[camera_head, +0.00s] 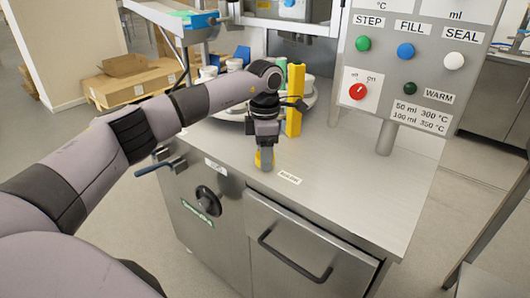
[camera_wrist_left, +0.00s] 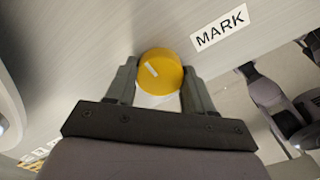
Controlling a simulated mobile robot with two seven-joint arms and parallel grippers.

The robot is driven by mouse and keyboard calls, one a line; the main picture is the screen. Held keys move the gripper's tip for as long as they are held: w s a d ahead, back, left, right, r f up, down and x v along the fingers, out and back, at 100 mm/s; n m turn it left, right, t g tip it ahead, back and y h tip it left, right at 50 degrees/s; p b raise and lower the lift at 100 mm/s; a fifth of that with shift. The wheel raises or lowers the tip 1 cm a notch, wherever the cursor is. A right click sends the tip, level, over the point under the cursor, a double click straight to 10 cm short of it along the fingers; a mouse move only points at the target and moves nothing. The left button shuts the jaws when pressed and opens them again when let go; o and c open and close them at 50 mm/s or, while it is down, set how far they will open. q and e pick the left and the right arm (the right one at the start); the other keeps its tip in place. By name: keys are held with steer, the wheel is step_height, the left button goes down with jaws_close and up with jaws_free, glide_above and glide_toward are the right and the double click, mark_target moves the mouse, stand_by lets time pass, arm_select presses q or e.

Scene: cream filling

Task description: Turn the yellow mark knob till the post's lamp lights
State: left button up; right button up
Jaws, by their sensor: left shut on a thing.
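The yellow mark knob (camera_wrist_left: 160,72) sits between the two fingers of my left gripper (camera_wrist_left: 159,84) in the left wrist view. A short white line on its face runs slantwise. The white MARK label (camera_wrist_left: 220,27) is on the steel surface beside it. In the head view my left gripper (camera_head: 265,163) points down at the counter top and is shut on the knob (camera_head: 258,160), which is mostly hidden behind the fingers. A yellow post (camera_head: 295,100) stands behind the gripper; I cannot make out a lit lamp on it. My right gripper is not in view.
The steel counter (camera_head: 350,185) is clear to the right of my gripper. A control panel (camera_head: 420,60) with buttons and a red dial (camera_head: 358,91) stands on a pole at the right. A round platform with containers is behind my arm. A black handwheel (camera_head: 208,200) is on the cabinet front.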

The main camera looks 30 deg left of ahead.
arm_select(q)
steer(key=n+p, duration=0.2)
steer(key=n, duration=0.1)
steer(key=shift+r, duration=0.15)
steer(key=n+p, duration=0.2)
steer(key=n, duration=0.1)
steer(key=n+p, duration=0.1)
steer(key=n, duration=0.2)
steer(key=shift+n+p, duration=0.65)
steer(key=shift+n, duration=0.65)
steer(key=o, duration=1)
steer(key=shift+o, duration=0.2)
